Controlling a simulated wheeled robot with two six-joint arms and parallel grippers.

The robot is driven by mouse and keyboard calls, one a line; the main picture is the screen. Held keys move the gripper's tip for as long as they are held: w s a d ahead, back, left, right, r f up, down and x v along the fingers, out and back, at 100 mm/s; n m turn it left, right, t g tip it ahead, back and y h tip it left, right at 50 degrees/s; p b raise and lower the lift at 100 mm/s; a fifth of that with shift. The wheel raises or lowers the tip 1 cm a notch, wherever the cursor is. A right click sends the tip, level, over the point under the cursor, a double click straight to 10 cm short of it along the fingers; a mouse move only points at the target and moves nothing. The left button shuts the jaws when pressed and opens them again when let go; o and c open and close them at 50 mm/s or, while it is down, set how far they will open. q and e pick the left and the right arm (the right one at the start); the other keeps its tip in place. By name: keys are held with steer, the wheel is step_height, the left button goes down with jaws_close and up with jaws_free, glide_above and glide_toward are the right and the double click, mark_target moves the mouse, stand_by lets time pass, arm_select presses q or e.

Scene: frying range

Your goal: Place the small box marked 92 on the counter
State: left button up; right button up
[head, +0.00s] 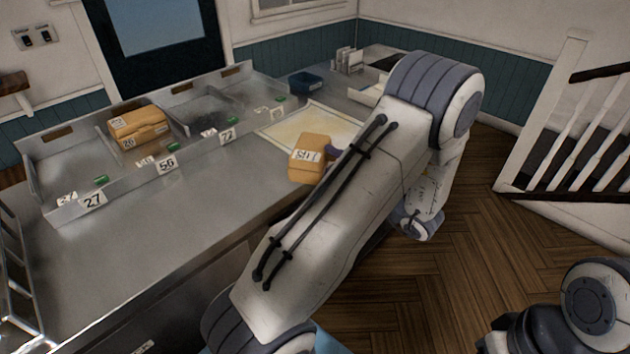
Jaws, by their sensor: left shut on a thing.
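A small orange-brown box (306,168) with a white label is near the middle of the head view, over the front edge of a pale yellow mat on the metal counter (150,235). Its label is turned and I cannot read it surely as 92. My left gripper (333,153) is shut on this box from its right side. Only a dark bit of the gripper shows, as my left forearm hides most of it. I cannot tell whether the box touches the surface below. My right gripper is not in view; only part of my right arm shows at the bottom right.
A metal divided tray (125,188) with number labels 27, 56 and 72 runs along the back. A dark blue bin (306,81) stands behind the mat (290,122). The front left counter is clear.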

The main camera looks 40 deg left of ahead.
arm_select(q)
steer(key=a, duration=0.1)
steer(key=s+a+f, duration=0.1)
steer(key=a+f, duration=0.1)
steer(key=shift+s+a+f, duration=0.1)
steer(key=shift+s, duration=0.2)
steer(key=shift+f, duration=2.05)
steer(key=shift+f, duration=0.2)
steer(key=o, duration=1.3)
steer(key=shift+c, duration=0.2)
steer(key=shift+r, duration=0.1)
